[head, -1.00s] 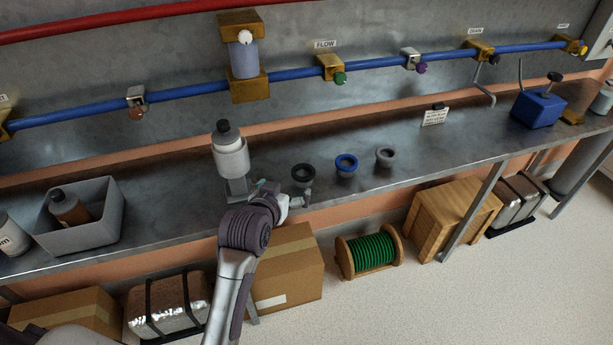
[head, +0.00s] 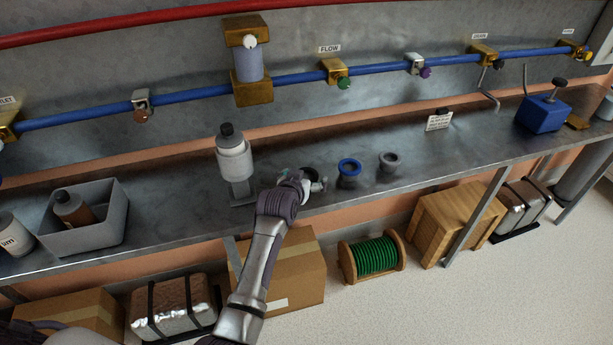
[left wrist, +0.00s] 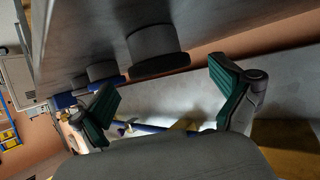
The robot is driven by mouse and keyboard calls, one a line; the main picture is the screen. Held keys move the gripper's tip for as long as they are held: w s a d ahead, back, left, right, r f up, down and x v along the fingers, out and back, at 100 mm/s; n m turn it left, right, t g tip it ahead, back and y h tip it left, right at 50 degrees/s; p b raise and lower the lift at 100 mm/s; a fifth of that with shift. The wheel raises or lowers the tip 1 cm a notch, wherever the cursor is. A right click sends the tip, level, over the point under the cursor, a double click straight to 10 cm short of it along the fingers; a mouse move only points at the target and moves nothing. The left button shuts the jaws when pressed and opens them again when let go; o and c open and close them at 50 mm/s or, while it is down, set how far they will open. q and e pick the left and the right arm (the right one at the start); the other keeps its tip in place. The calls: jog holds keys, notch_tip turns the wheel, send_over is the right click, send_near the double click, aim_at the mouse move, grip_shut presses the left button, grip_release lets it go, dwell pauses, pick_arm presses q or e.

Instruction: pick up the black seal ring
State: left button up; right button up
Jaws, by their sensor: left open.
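The black seal ring (head: 312,173) lies on the bench shelf and is partly hidden behind my left gripper (head: 313,185) in the head view. In the left wrist view the ring (left wrist: 157,50) is large and dark, seen from the side. My left gripper (left wrist: 168,88) is open there, its green-padded fingers on either side of the view and the ring ahead, between their lines. The gap to the ring is hard to judge. Nothing is held. My right gripper is not in view.
A blue ring (head: 349,167) and a grey ring (head: 388,161) stand to the right on the shelf. A white bottle (head: 235,160) on a stand is close on the left, with a grey bin (head: 113,222) farther left. A blue pipe (head: 195,93) runs along the wall.

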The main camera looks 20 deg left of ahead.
pick_arm(q)
jog(key=shift+w, duration=0.2)
jog(key=c, duration=1)
jog(key=shift+r, duration=0.1)
